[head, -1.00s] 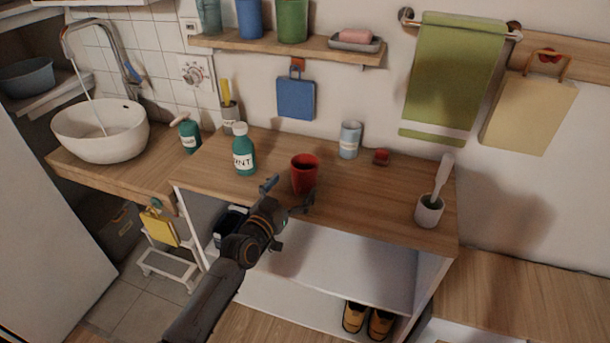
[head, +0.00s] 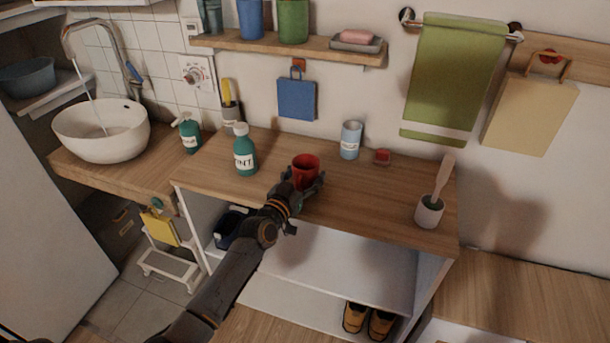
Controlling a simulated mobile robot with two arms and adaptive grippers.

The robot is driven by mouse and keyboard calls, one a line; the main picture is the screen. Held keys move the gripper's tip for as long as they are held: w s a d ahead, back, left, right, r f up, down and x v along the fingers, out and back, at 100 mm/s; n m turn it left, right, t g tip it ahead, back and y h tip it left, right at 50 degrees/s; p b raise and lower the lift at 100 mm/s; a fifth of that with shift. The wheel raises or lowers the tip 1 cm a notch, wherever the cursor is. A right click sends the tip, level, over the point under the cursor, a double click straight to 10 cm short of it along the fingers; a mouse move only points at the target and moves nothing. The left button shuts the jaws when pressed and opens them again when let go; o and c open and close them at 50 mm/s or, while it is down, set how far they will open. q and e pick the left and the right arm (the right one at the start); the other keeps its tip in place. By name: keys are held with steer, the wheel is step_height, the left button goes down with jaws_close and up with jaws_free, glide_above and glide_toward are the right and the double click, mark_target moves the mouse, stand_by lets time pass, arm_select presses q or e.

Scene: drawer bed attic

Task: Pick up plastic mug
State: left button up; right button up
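The red plastic mug (head: 306,166) stands on the wooden top of the cabinet, near its front middle. My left gripper (head: 305,180) has reached it from the front, with a finger on each side of the mug. The fingers are close to the mug's wall, and I cannot tell whether they press on it. The gripper hides the lower part of the mug. My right gripper is not in view.
A green bottle (head: 245,152) stands left of the mug. A light blue cup (head: 351,140) and a small red item (head: 382,157) are behind it to the right. A white pot with a brush (head: 430,210) stands at the right end. The wooden top (head: 365,200) is clear between.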

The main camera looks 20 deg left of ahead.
mark_target(306, 162)
arm_select(q)
steer(key=shift+c, duration=1.4)
steer(key=shift+r, duration=0.1)
steer(key=shift+s+r, duration=0.15)
steer(key=shift+r, duration=0.1)
step_height(306, 162, up, 6)
steer(key=shift+r+p, duration=0.1)
steer(key=shift+p, duration=0.45)
steer(key=s, duration=1.9)
steer(key=shift+s+a+b, duration=0.35)
steer(key=shift+a+b, duration=0.05)
steer(key=shift+b, duration=0.05)
